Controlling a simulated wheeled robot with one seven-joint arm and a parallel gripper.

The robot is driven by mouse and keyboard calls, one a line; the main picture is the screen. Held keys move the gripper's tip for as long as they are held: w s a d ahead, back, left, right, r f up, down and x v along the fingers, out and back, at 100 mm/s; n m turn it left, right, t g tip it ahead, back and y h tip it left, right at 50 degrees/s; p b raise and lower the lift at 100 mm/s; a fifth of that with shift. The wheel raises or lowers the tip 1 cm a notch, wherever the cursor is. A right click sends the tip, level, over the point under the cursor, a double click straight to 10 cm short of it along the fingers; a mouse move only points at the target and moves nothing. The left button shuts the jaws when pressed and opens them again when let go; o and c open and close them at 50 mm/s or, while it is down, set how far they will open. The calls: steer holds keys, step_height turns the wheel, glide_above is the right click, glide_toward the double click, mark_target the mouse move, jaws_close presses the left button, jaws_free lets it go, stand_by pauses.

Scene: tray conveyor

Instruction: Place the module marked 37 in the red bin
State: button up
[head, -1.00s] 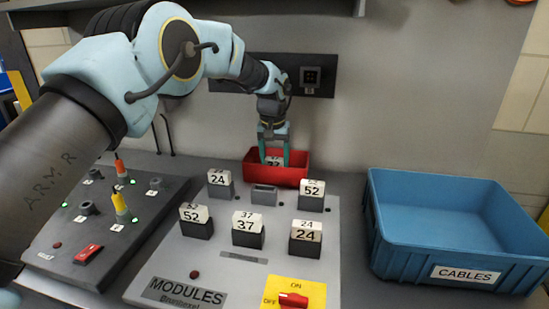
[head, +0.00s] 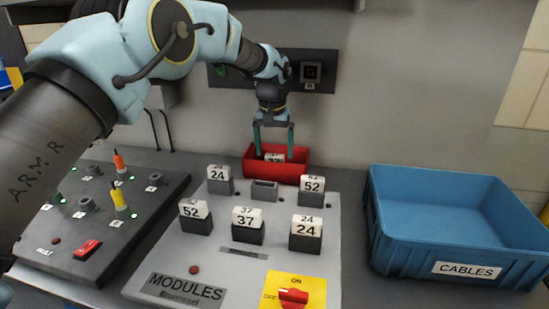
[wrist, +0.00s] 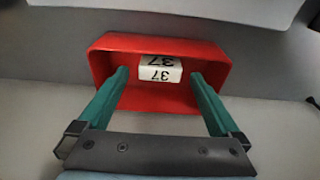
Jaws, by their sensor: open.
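The red bin (head: 290,173) stands behind the modules panel, near the wall. A module marked 37 (wrist: 160,69) lies inside the bin, seen from above in the wrist view; its white top also shows over the bin's rim in the head view (head: 274,157). My gripper (head: 273,152) is open above the bin, its two green fingers (wrist: 160,82) apart, with the module between and beyond them, touching neither finger as far as I can see. Another module marked 37 (head: 247,228) stands in the front row of the panel.
The grey modules panel (head: 240,267) holds several other modules marked 24 and 52, an empty slot (head: 264,190) and a red switch (head: 293,297). A blue cables bin (head: 466,272) stands at right. A dark panel with cable plugs (head: 88,245) is at left.

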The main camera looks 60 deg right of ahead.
step_height(320, 180, up, 9)
steer(key=a+b, duration=0.1)
steer(key=shift+s+a+r+b, duration=0.15)
steer(key=shift+s+r+b, duration=0.05)
steer(key=shift+s+b, duration=0.1)
stand_by(0.4)
